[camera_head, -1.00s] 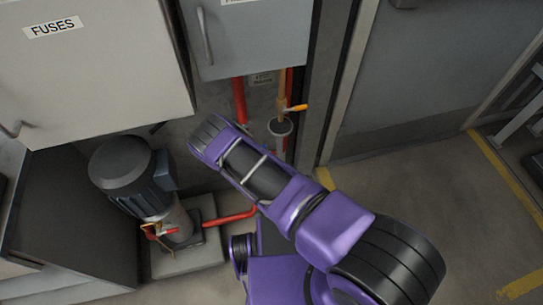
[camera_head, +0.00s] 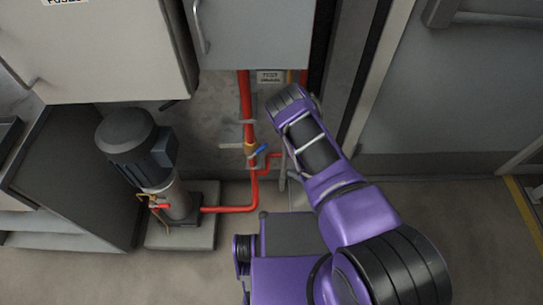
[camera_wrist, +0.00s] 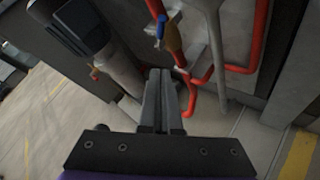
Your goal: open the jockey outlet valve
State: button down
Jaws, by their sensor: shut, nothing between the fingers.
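A brass valve with a blue lever (camera_head: 262,150) sits on the red vertical pipe right of the pump. A smaller valve with a red handle (camera_head: 159,206) is on the side of the grey motor pump (camera_head: 140,150). No label shows which one is the jockey outlet valve. My gripper (camera_wrist: 160,74) is shut and empty in the wrist view, below the blue lever in the picture and apart from it. The head view does not show its fingers clearly.
Red pipe (camera_head: 228,209) runs low from the pump to the vertical pipe. Grey cabinets (camera_head: 253,35) hang above. A door (camera_head: 455,90) is at the right. Floor is clear at the lower left.

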jog(key=b, duration=0.2)
send_near(258, 150)
notch_tip(258, 150, down, 3)
jog(key=w+a, duration=0.2)
jog(key=a, duration=0.1)
jog(key=shift+w+r, duration=0.3)
jog(key=shift+w, duration=0.35)
jog(key=shift+g, duration=0.3)
jog(key=shift+a+r+n+p, duration=0.2)
jog(key=shift+n+p, duration=0.1)
jog(key=shift+n, duration=0.1)
